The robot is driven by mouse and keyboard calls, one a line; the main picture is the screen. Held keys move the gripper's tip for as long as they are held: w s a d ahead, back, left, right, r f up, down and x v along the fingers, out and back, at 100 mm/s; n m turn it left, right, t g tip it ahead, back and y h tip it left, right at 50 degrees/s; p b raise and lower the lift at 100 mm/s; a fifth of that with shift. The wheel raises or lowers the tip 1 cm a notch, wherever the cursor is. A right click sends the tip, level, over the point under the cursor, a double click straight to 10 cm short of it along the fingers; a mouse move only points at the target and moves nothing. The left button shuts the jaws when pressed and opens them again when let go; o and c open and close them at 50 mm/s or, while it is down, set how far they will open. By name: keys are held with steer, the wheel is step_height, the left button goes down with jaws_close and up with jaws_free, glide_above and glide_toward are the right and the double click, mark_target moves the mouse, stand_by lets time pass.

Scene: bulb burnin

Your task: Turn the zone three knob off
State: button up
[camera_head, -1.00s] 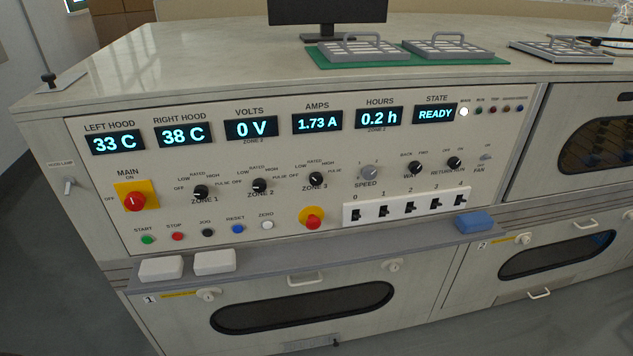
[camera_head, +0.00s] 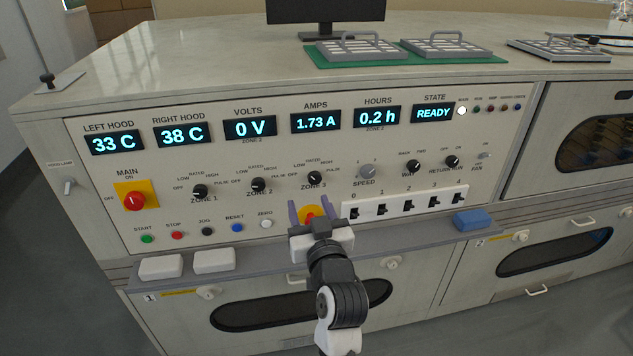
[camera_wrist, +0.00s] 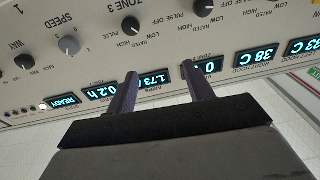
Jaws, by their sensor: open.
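The zone three knob (camera_head: 315,178) is a small black dial on the sloped panel, with OFF, LOW, RATED, HIGH and PULSE marks around it. Its pointer is too small to read surely. In the wrist view, where the panel is upside down, the knob (camera_wrist: 131,24) shows at the top, beyond the fingertips. My gripper (camera_head: 314,211) is open and empty, its two purple fingers apart. In the head view it appears below the knob, partly covering the red button on yellow. In the wrist view the fingers (camera_wrist: 161,73) stand clear of the knob.
The zone two knob (camera_head: 258,186) sits left of zone three and the speed knob (camera_head: 367,172) right. A row of switches (camera_head: 408,203) lies to the lower right. The volts display (camera_head: 250,128) reads 0 V and the state display (camera_head: 433,113) reads READY. A ledge (camera_head: 270,254) runs below.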

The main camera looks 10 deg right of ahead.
mark_target(315, 180)
steer(key=s+d+f+g+h, duration=0.1)
steer(key=d+f, duration=0.2)
steer(key=d, duration=0.1)
steer(key=shift+m, duration=0.4)
steer(key=w+p, duration=0.4)
steer(key=w, duration=0.9)
steer(key=shift+w+a, duration=0.15)
steer(key=shift+w, duration=0.05)
steer(key=c, duration=1)
